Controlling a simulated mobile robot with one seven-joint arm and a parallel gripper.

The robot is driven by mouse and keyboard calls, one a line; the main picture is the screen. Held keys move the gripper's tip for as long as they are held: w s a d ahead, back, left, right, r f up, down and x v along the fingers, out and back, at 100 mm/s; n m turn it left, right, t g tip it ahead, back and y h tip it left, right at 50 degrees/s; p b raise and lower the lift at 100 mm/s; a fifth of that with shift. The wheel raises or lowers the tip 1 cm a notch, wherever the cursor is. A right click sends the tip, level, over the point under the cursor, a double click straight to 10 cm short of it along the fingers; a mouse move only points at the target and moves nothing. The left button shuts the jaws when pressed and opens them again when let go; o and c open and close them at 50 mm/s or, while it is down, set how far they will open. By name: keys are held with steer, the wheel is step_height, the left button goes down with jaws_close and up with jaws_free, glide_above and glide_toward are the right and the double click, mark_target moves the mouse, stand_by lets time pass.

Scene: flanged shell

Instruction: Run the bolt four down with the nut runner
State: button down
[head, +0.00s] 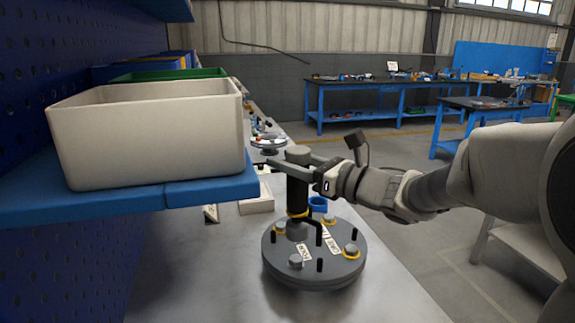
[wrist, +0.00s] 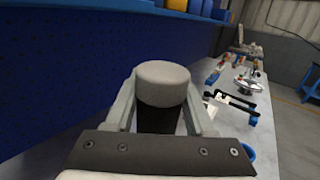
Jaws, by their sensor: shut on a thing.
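The nut runner (head: 298,198) is a dark upright cylinder with a grey cap and a yellow band low down. My gripper (head: 292,168) is shut around its upper part. In the wrist view the nut runner's round grey cap (wrist: 163,83) sits between the two fingers. The nut runner's grey lower end (head: 297,231) is over the back left of the round flanged shell (head: 300,277); whether it sits on a bolt there is hidden. A bolt head (head: 295,261) without a yellow ring is at the front. White labels (head: 305,253) are hard to read.
A cream bin (head: 150,135) stands on a blue shelf (head: 210,192) left of my gripper, close to the work. Short black studs (head: 320,265) rise from the flange. A blue cup-like piece (head: 318,203) is behind it. The bench front (head: 390,300) is clear.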

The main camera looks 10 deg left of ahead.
mark_target(287, 192)
steer(key=shift+f+b, duration=2.45)
steer(key=shift+b, duration=0.55)
steer(key=shift+r, duration=0.25)
steer(key=shift+b, duration=1.6)
steer(key=shift+f+b, duration=1.35)
steer(key=shift+b, duration=0.25)
steer(key=shift+n+g, duration=0.4)
steer(key=shift+g, duration=0.1)
steer(key=shift+s+a, duration=0.1)
steer(key=shift+r+n+g+y+b, duration=0.1)
steer(key=shift+n+g+y+b, duration=0.25)
steer(key=shift+g+b, duration=0.3)
